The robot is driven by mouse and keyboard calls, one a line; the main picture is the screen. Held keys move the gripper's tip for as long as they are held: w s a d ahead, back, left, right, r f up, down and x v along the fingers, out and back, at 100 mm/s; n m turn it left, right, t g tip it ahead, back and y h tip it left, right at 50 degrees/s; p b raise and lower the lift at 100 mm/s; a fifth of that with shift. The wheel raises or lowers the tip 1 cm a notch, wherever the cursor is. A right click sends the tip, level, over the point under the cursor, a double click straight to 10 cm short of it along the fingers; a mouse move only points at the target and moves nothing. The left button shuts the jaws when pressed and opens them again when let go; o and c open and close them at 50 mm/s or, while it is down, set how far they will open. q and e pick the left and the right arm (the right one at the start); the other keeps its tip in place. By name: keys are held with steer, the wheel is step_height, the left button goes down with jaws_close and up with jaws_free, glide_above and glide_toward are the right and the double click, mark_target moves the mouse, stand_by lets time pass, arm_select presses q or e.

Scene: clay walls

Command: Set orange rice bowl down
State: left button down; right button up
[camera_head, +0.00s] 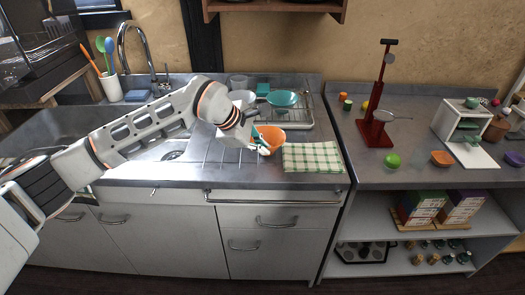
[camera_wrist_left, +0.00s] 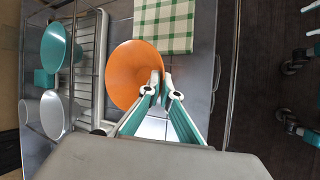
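The orange rice bowl (camera_head: 272,133) is at the counter's front, left of the checked towel. It also shows in the left wrist view (camera_wrist_left: 133,72), its round shape facing the camera. My left gripper (camera_head: 262,149) reaches in from the left and is at the bowl's near edge. In the left wrist view its fingertips (camera_wrist_left: 162,80) are close together with the bowl's rim between them. I cannot tell whether the bowl touches the counter. My right gripper is not in view.
A green-and-white checked towel (camera_head: 313,157) lies right of the bowl. Behind it, a dish rack (camera_head: 314,105) holds a teal dish (camera_head: 283,98) and pale dishes. The sink (camera_head: 60,128) is at the left. A red stand (camera_head: 376,128) is on the right counter.

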arm_select(q)
steer(key=shift+f, duration=0.6)
steer(key=shift+f, duration=0.1)
steer(key=c, duration=2.3)
jaws_free()
